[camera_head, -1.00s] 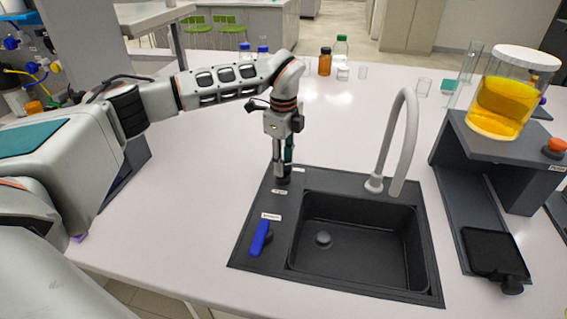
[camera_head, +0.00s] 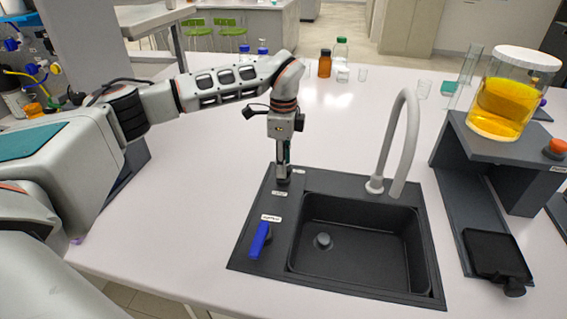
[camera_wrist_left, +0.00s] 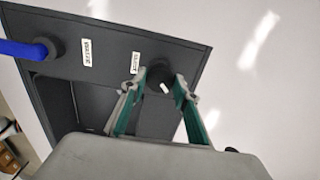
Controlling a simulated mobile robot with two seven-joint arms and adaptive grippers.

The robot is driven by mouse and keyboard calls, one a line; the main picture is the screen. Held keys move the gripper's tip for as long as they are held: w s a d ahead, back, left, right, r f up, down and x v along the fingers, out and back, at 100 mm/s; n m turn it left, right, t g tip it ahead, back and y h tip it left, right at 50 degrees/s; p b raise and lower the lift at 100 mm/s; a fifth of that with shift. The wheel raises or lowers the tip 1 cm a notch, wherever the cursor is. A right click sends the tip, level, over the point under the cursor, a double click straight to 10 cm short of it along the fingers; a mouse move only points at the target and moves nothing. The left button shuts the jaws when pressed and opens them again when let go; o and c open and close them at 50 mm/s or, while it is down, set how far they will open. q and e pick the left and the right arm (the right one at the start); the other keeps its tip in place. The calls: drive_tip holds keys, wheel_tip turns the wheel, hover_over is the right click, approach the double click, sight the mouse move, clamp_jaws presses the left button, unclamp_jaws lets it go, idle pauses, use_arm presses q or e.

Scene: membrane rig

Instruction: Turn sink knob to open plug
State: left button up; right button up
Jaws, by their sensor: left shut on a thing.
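The black sink (camera_head: 330,285) is set in the white table, with a round grey plug (camera_head: 323,241) in its basin. A dark round knob (camera_head: 283,182) stands on the sink's back left rim, next to small white labels. My left gripper (camera_head: 283,172) points down and is shut on this knob. In the left wrist view, the fingers with green pads (camera_wrist_left: 160,88) sit on both sides of the dark knob (camera_wrist_left: 160,73). My right gripper is not in view.
A blue lever (camera_head: 259,240) is on the sink's left rim. A grey faucet (camera_head: 408,140) rises behind the basin. To the right is a dark stand (camera_head: 480,150) with a jar of yellow liquid (camera_head: 502,103). Bottles stand at the back. The table left of the sink is clear.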

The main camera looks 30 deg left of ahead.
use_arm(q)
drive_tip(key=o, duration=1.1)
drive_tip(key=shift+f, duration=0.1)
wheel_tip(320, 180, up, 12)
drive_tip(key=shift+r, duration=0.1)
drive_tip(key=shift+s, duration=0.1)
